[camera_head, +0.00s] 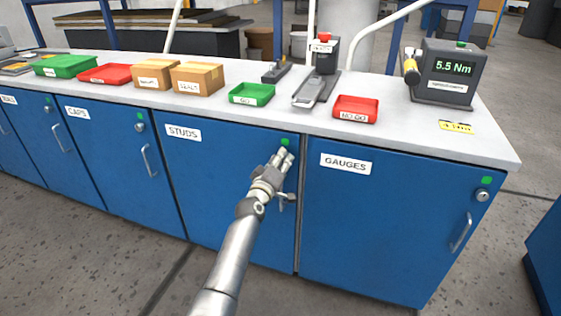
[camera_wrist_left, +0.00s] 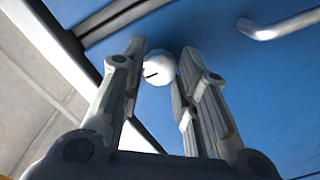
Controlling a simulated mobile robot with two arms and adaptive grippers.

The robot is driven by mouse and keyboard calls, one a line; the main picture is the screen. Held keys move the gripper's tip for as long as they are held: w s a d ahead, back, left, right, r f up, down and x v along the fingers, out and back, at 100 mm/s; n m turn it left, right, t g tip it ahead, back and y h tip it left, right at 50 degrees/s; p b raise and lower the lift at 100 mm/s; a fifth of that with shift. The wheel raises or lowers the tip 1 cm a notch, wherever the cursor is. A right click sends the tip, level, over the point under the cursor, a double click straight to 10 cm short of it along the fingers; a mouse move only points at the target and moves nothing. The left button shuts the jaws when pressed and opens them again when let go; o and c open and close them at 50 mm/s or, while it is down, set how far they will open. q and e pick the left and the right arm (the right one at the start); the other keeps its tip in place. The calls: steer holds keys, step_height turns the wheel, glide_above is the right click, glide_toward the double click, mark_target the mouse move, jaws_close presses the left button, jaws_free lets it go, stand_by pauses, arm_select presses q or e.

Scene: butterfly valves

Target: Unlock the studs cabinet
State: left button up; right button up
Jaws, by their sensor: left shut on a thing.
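The studs cabinet (camera_head: 205,175) is a blue door with a white "STUDS" label (camera_head: 183,134); it is closed. A green marker (camera_head: 285,142) sits at its upper right corner. My left gripper (camera_head: 283,158) is at that corner, just below the marker. In the left wrist view, a round white lock face (camera_wrist_left: 159,69) with a dark slot shows between its two fingers, which are shut on it. In the head view my fingers hide the lock. The door's handle (camera_wrist_left: 280,27) shows beyond the fingers in the wrist view. My right gripper is not in view.
The gauges cabinet (camera_head: 385,220) is at the right, the caps cabinet (camera_head: 105,160) at the left; both are closed. The grey worktop (camera_head: 300,120) above holds a green tray (camera_head: 252,94), a red tray (camera_head: 356,109), boxes and a torque tester (camera_head: 449,75).

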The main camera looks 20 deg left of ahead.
arm_select(q)
steer(key=o, duration=1)
steer(key=s, duration=1.2)
steer(key=shift+a, duration=0.2)
